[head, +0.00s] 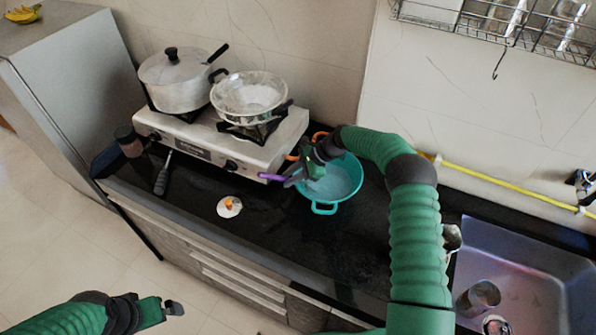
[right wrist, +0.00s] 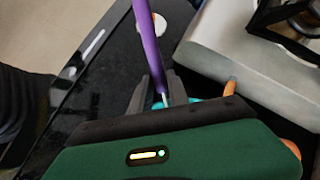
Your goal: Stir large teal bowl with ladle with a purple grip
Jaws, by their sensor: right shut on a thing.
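The large teal bowl (head: 345,190) stands on the black counter right of the stove, partly hidden by my right arm. My right gripper (head: 297,177) is over the bowl's left side, shut on the ladle. The ladle's purple grip (head: 270,177) sticks out to the left. In the right wrist view the purple grip (right wrist: 147,45) runs up from between the fingers (right wrist: 158,95); the ladle's head is hidden. A sliver of teal shows by the fingers. My left gripper (head: 172,308) is low at the left, over the floor, apart from everything; its jaw gap is unclear.
A stove (head: 225,140) bears a lidded pot (head: 175,85) and a pan (head: 248,98). Orange handle-like parts (right wrist: 230,87) lie close by my right gripper. A small white lid with an orange knob (head: 229,207) lies on the counter. A sink (head: 530,260) is at the right.

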